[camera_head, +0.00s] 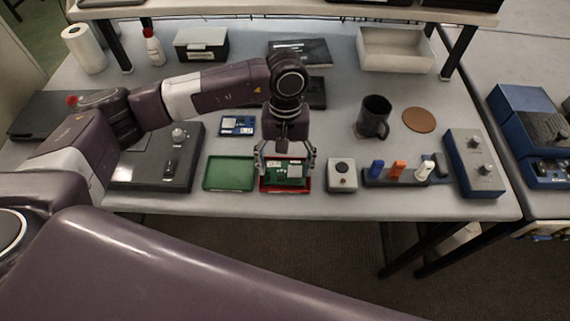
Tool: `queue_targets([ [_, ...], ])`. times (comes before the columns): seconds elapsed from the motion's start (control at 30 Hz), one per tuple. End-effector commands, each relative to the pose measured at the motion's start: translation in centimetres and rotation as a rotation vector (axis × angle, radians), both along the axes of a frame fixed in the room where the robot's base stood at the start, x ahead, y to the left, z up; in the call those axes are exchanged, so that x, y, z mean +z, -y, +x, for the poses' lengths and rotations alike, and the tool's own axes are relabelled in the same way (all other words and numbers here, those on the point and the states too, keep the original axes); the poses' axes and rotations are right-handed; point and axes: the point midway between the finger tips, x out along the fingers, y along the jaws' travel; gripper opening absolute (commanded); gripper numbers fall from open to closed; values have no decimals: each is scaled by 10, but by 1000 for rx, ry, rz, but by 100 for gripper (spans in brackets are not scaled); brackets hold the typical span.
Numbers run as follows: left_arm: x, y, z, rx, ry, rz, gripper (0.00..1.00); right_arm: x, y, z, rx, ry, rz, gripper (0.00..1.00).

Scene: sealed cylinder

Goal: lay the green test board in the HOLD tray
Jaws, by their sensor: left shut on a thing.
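The green test board (291,172) is at a red tray (287,190) near the table's front edge. My left gripper (287,165) reaches down over this tray with one finger at each side of the board, and is shut on it. The board is level and within the tray's outline; I cannot tell whether it touches the tray floor. A green tray (229,173) stands just left of the red one and is empty. No HOLD label is legible on either tray. My right gripper is not in view.
A blue board (237,126) lies behind the green tray. A grey button box (342,175) stands close right of the red tray, then a rack (398,178) with coloured items. A dark mug (374,116) and a brown coaster (419,119) are behind.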

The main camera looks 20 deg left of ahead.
Motion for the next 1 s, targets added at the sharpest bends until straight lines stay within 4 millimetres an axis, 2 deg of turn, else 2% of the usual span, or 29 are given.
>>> queue_targets([
  [0.03, -3, 0, 0, 0, 0, 0, 43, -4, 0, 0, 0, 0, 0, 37],
  [0.07, -2, 0, 0, 0, 0, 0, 72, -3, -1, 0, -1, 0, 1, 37],
  [0.2, -1, 0, 0, 0, 0, 0, 88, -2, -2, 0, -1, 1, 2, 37],
  [0.6, 3, 0, 0, 1, -1, 0, 89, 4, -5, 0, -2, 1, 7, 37],
  [0.67, 7, 0, 2, 0, 3, -1, 89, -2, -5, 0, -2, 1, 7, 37],
  [0.77, 24, -1, 5, 0, 6, -1, 89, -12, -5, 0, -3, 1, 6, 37],
  [1.0, 77, -2, 11, 0, 5, -1, 89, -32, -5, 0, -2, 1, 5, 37],
])
